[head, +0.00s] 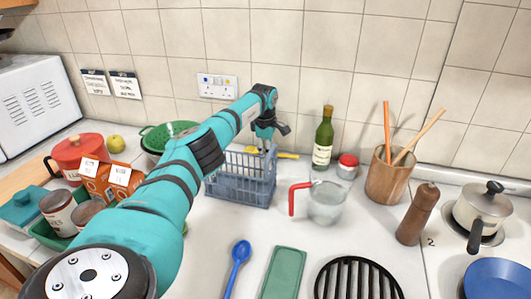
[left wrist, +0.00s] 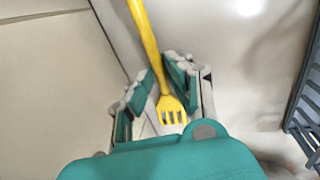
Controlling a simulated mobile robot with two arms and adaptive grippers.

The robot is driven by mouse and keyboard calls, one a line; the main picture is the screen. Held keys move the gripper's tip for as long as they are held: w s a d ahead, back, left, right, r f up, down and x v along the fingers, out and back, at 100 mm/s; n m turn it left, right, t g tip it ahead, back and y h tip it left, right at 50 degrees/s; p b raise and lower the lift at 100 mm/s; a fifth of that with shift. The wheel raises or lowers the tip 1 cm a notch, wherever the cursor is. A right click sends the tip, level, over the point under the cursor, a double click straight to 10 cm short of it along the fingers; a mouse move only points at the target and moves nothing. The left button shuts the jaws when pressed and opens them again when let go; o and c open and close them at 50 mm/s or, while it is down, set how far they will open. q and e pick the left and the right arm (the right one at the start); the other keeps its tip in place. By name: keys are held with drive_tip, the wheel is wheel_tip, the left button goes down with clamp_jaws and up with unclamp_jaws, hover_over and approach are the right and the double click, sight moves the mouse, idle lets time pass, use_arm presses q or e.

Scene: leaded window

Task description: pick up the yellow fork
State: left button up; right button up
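The yellow fork (head: 287,156) lies behind the wire basket near the wall; only part of it shows in the head view. In the left wrist view the fork (left wrist: 151,45) runs from the top edge down to its tines, which point towards my wrist. My left gripper (head: 266,146) is behind the basket at the fork. In the left wrist view its fingers (left wrist: 159,70) are apart, one on each side of the fork, with a gap visible. I cannot tell whether either finger touches it. My right gripper is not in view.
The blue-grey wire basket (head: 240,187) stands right in front of the left gripper. A green bottle (head: 323,138), a red-lidded jar (head: 347,167) and a measuring jug (head: 325,203) stand to the right. A green colander (head: 165,135) is to the left. The tiled wall (head: 300,60) is close behind.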

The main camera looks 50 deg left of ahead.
use_arm(q)
drive_tip(key=shift+s, duration=0.1)
drive_tip(key=shift+c, duration=0.4)
clamp_jaws()
drive_tip(key=shift+r, duration=0.15)
wheel_tip(320, 180, up, 10)
drive_tip(key=b, duration=0.1)
